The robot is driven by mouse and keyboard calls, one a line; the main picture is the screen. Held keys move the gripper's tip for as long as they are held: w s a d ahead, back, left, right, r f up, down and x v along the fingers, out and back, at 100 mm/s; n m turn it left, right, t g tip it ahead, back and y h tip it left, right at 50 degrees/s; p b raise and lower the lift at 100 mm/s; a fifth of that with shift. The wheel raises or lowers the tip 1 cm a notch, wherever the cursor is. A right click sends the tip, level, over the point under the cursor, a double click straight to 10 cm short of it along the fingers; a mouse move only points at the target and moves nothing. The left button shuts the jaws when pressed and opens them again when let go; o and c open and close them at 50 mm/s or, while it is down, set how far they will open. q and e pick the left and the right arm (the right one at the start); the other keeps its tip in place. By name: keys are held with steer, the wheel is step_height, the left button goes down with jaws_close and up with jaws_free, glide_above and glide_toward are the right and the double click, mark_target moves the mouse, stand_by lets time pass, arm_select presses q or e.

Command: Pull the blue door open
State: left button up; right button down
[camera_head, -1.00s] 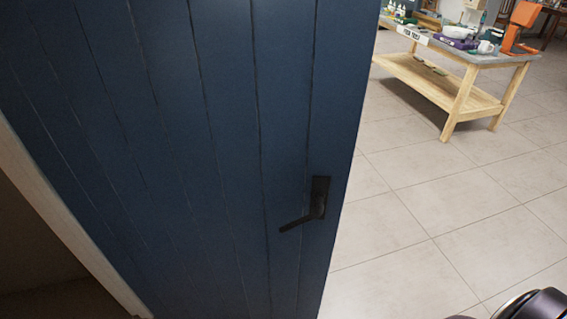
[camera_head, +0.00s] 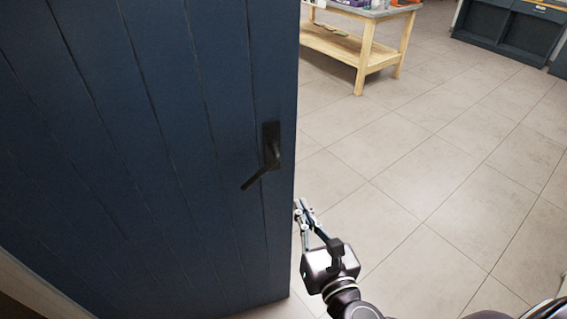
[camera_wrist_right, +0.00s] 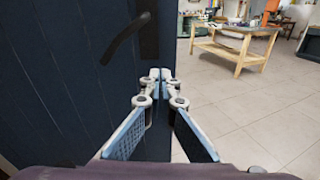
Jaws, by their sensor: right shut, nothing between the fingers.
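The blue door (camera_head: 150,150) fills the left of the head view and stands partly open, with tiled floor past its free edge. Its dark lever handle (camera_head: 262,168) sits near that edge, angled down to the left. My right gripper (camera_head: 303,205) is shut and empty, beside the door's free edge, below and right of the handle. In the right wrist view the door (camera_wrist_right: 60,90) is at left, the handle (camera_wrist_right: 126,38) is above and left of the fingertips (camera_wrist_right: 161,76), and the fingertips overlap the door edge. Contact cannot be told. My left gripper is not in view.
A wooden workbench (camera_head: 362,52) with items on top stands beyond the door. Dark cabinets (camera_head: 510,30) stand at the far upper right. The tiled floor (camera_head: 440,170) between door and cabinets is clear. A pale door frame (camera_head: 35,290) runs at lower left.

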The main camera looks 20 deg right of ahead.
step_height(320, 180, up, 3)
steer(key=n+p, duration=0.1)
steer(key=p, duration=0.2)
glide_toward(283, 160)
steer(key=shift+t, duration=0.4)
steer(key=w, duration=0.2)
steer(key=w+r, duration=0.1)
steer(key=w, duration=0.1)
steer(key=w+r, duration=0.1)
steer(key=w, duration=0.2)
steer(key=shift+a+r, duration=0.2)
steer(key=shift+a, duration=0.15)
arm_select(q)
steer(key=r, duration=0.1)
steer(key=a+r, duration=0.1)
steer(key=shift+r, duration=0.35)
